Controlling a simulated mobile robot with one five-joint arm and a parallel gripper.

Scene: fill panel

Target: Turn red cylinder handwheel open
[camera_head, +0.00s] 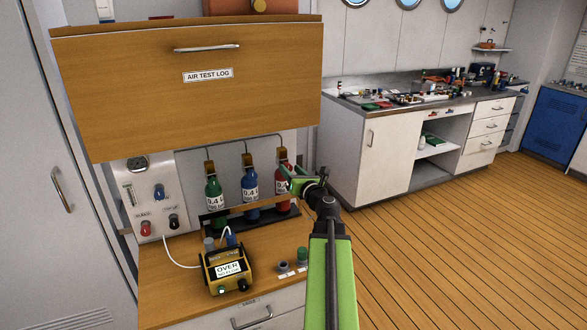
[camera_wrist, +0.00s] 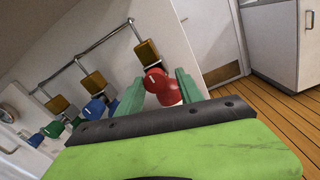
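The red cylinder (camera_head: 283,197) stands at the right end of a row of three in a rack under the wooden cabinet. In the wrist view its red handwheel (camera_wrist: 155,79) faces me, below a brown block on the pipe. My gripper (camera_head: 291,179) is at the upper part of the red cylinder and hides its handwheel in the head view. In the wrist view the gripper's two green fingers (camera_wrist: 158,88) are apart, one on each side of the red handwheel. Gaps show beside the handwheel; contact is not clear.
The blue cylinder (camera_head: 250,184) and green cylinder (camera_head: 214,193) stand to the left of the red one. The "AIR TEST LOG" cabinet (camera_head: 130,92) overhangs them. A yellow meter (camera_head: 228,270) marked "OVER" sits on the bench in front. Wooden floor (camera_head: 450,240) lies open at right.

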